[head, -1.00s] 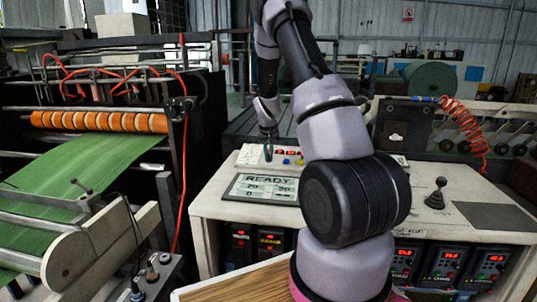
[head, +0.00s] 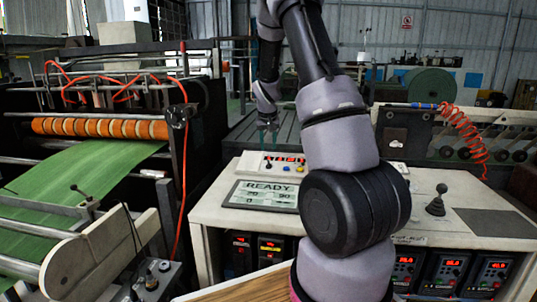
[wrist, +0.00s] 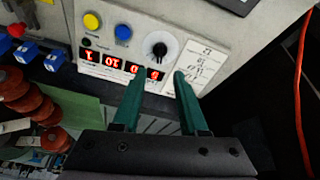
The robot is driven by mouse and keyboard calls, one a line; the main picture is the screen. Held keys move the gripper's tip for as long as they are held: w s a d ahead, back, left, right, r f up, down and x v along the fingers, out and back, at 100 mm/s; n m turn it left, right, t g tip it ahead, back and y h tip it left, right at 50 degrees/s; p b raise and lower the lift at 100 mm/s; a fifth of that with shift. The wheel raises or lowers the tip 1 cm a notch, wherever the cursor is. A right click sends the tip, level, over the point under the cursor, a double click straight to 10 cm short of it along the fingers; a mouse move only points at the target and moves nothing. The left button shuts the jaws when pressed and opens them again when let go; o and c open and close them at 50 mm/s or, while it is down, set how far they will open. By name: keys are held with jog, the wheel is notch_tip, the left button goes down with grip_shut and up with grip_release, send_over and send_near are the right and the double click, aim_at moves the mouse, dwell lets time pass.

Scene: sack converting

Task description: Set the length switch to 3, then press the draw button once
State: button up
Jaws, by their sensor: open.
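A black rotary knob with a white pointer (wrist: 160,46), likely the length switch, sits on the white control panel (wrist: 187,55) in the wrist view. A blue button (wrist: 123,32) and a yellow button (wrist: 92,20) are left of it; I cannot tell which is the draw button. Red digit windows (wrist: 115,65) run below, upside down and hard to read. My gripper (wrist: 159,76) is open and empty, its teal fingertips apart, with the knob beyond the gap. In the head view my gripper (head: 268,143) hangs above the panel's back edge.
A screen reading READY (head: 262,195) is set in the pale console top (head: 225,218). A black joystick (head: 437,200) stands at its right. Blue switches (wrist: 28,50) lie left in the wrist view. An orange roller and green sheet (head: 70,180) are at the left.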

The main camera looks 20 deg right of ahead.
jog(key=shift+v, duration=0.95)
grip_shut()
dwell(1.1)
